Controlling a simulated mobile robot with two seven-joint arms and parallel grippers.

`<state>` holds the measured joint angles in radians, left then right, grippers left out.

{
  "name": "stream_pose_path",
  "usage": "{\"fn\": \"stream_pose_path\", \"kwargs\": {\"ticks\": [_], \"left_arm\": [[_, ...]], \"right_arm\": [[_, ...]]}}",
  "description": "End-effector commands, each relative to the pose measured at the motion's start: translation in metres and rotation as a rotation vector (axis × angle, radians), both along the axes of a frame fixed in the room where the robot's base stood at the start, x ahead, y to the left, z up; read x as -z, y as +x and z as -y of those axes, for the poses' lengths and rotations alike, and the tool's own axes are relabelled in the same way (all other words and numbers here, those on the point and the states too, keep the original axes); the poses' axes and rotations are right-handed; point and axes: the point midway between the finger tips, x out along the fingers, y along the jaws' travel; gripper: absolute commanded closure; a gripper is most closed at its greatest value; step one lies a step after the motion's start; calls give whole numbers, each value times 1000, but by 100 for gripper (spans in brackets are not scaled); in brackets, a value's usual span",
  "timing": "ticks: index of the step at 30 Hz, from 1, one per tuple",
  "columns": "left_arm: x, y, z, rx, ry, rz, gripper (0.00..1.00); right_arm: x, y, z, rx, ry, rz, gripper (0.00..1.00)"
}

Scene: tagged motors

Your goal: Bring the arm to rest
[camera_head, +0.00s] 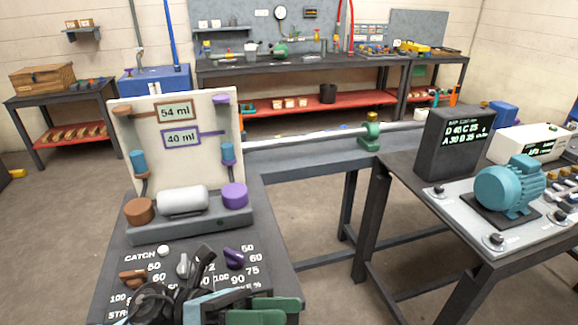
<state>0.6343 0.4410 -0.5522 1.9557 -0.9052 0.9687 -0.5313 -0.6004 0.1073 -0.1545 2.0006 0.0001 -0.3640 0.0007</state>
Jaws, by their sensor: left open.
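My left gripper (200,288) is at the bottom edge of the view, low over the front of the dark bench (118,262). It is open, and I see nothing held in it. Dark parts of it cover some printed numbers on the control panel. The brown knob (133,278), grey knob (184,265) and purple knob (234,258) are close by it; I cannot tell whether it touches any. Green blocks (262,304) show beside it at the bottom edge. My right gripper is not in view.
A white board (180,92) with "54 ml" and "40 ml" displays stands behind the knobs. A grey cylinder (182,201) sits before it. At right, a teal motor (509,186) stands on a table with a dark display box (458,140). Open floor (315,215) lies between.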

Motion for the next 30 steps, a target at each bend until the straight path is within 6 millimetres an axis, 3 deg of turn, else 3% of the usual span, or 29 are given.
{"fn": "stream_pose_path", "kwargs": {"ticks": [4, 8, 13, 16, 20, 24, 30], "left_arm": [[4, 16, -13, -151, -176, -363, 46], [27, 32, -35, -286, -317, -691, 46], [82, 39, -72, -468, -493, -1128, 46], [126, 30, -96, -578, -591, -1386, 46], [188, -1, -126, -726, -720, -1719, 46], [254, -57, -153, -891, -855, -2060, 46], [312, -139, -175, -1072, -999, -2400, 46]], "right_arm": [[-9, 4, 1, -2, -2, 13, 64], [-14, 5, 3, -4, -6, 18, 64], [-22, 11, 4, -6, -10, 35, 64], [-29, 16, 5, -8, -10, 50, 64], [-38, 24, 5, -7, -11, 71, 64], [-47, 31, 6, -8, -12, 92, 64], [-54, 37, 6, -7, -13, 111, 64]]}}
